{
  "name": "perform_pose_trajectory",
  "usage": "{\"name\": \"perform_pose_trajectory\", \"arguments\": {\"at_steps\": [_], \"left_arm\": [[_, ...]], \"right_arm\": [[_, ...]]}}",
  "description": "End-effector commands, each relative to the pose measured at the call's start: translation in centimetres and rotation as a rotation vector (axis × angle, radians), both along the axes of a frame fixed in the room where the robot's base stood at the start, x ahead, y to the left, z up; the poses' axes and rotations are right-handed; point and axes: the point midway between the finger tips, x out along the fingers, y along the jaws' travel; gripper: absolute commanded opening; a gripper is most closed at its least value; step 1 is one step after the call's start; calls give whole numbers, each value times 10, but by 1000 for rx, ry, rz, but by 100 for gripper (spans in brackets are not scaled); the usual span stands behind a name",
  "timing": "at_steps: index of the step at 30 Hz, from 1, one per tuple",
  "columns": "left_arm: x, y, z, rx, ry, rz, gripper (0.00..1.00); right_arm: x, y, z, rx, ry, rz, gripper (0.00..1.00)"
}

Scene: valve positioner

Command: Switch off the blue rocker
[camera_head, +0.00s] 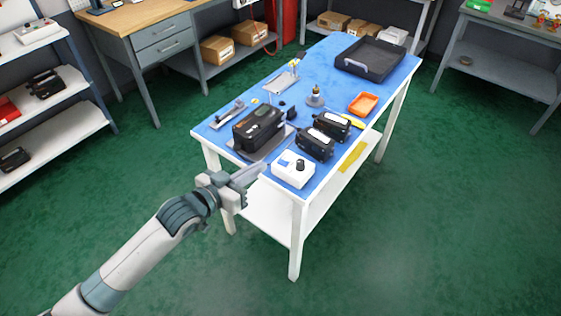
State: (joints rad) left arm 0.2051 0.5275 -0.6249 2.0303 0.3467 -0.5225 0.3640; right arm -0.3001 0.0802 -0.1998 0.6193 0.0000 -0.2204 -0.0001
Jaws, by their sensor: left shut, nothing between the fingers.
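A small white control box (292,174) stands at the near corner of the blue-topped table (308,87). A small blue patch, seemingly the blue rocker (284,162), shows on its top beside a black knob (300,164). The rocker's position is too small to tell. My left gripper (260,170) is shut and empty. Its fingertips point right, just left of the white box near the table's front edge, and look apart from it. My right gripper is out of view.
A black device (258,127) and two smaller black units (314,145) (333,126) stand behind the white box. An orange tray (363,104) and a dark tray (370,60) lie farther back. The green floor around the table's front is clear.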

Motion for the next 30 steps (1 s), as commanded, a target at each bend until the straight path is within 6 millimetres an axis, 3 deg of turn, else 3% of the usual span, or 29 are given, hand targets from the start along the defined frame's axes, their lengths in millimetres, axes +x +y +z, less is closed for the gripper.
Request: {"name": "perform_pose_trajectory", "arguments": {"at_steps": [11, 28, 30], "left_arm": [[11, -8, -2, 0, 1, 1, 0], [78, -60, -22, -1, 0, 1, 0], [76, -61, -34, 2, 5, 1, 0]], "right_arm": [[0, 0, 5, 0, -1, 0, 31], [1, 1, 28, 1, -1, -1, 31], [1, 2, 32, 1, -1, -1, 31]]}}
